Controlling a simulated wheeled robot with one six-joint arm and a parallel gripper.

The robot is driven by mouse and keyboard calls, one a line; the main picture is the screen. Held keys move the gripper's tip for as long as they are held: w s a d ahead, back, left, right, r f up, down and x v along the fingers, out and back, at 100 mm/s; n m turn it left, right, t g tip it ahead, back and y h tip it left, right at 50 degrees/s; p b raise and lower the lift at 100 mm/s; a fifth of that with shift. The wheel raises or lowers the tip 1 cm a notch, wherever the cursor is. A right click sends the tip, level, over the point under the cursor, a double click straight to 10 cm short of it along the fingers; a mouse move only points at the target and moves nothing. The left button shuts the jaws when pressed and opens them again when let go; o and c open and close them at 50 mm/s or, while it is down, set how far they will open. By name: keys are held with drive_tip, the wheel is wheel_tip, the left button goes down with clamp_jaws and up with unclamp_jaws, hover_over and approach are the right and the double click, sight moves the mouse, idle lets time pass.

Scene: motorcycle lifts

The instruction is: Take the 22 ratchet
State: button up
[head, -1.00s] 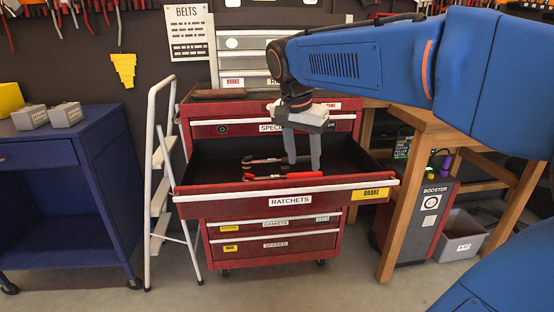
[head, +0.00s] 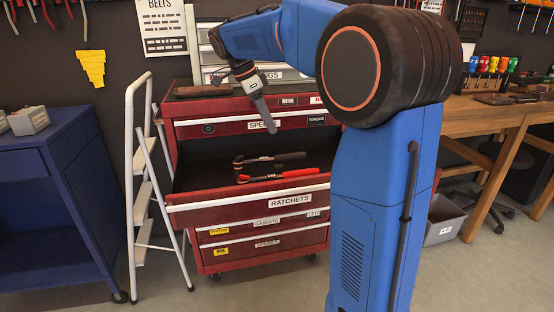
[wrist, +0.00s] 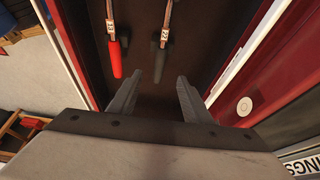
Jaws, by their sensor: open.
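Two ratchets lie side by side in the open RATCHETS drawer (head: 190,184). The red-handled ratchet (head: 285,175) is nearer the drawer front, and the dark-handled ratchet (head: 275,159) lies behind it. In the wrist view, the red-handled ratchet (wrist: 115,55) is at upper left and the dark-handled ratchet (wrist: 160,60) is near the middle. My gripper (head: 268,125) is above the drawer, apart from both ratchets. In the wrist view, my gripper (wrist: 158,76) is open and empty, its fingers pointing towards the dark handle's end.
The red tool cabinet (head: 245,230) has shut drawers below and a SPECIAL-type drawer above the open one. A white stepladder (head: 140,180) stands at its left, beside a blue cart (head: 80,200). A wooden workbench (head: 480,120) and a grey bin (head: 442,220) are at right.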

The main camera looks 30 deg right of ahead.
sight(284, 154)
drive_tip(key=x, duration=1.3)
drive_tip(key=shift+d+f, duration=0.2)
drive_tip(key=shift+f, duration=0.15)
clamp_jaws()
